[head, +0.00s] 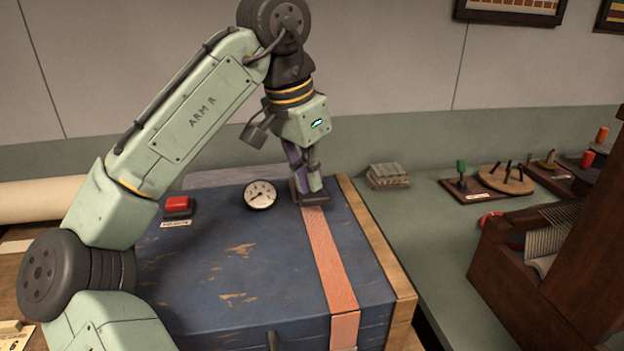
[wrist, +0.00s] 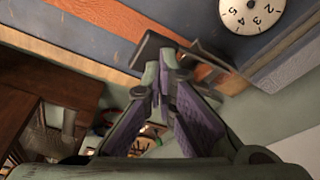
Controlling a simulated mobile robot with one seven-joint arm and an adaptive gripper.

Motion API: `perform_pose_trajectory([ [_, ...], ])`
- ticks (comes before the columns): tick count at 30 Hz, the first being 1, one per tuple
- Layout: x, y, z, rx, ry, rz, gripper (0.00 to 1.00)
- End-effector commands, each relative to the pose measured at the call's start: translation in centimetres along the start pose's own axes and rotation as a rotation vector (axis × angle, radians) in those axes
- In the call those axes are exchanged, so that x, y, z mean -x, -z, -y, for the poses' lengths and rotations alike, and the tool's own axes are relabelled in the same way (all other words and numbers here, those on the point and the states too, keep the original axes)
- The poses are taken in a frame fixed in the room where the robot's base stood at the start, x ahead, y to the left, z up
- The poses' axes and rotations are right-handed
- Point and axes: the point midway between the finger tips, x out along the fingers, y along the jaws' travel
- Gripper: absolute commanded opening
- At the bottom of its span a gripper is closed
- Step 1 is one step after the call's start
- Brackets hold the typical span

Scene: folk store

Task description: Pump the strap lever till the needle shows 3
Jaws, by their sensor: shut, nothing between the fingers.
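A salmon strap (head: 331,262) runs over the lid of a blue chest (head: 240,265). A dark metal lever or buckle part (head: 313,199) sits at the strap's far end; it also shows in the wrist view (wrist: 150,47). My gripper (head: 309,190) is shut and empty, pointing down at this part; whether it touches cannot be told. The purple-padded fingers (wrist: 165,85) partly hide the lever in the wrist view. A round white gauge (head: 260,194) is left of the gripper; it is cut off in the wrist view (wrist: 250,14). Its needle is too small to read surely.
A red button (head: 178,205) with a label is left of the gauge. A stack of cloth (head: 388,176), a pegged board (head: 505,179) and a dark wooden loom (head: 535,270) stand to the right on the green counter (head: 440,235). The wall is close behind.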

Motion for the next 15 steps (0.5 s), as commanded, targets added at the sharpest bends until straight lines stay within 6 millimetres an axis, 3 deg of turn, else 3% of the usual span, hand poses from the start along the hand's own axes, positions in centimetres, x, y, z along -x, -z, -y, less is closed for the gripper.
perform_pose_trajectory([
  [7, -1.6, -0.5, -0.1, 0.002, -0.004, 0.0, 0.0],
  [15, -0.6, -0.3, 0.0, 0.005, -0.005, 0.001, 0.0],
])
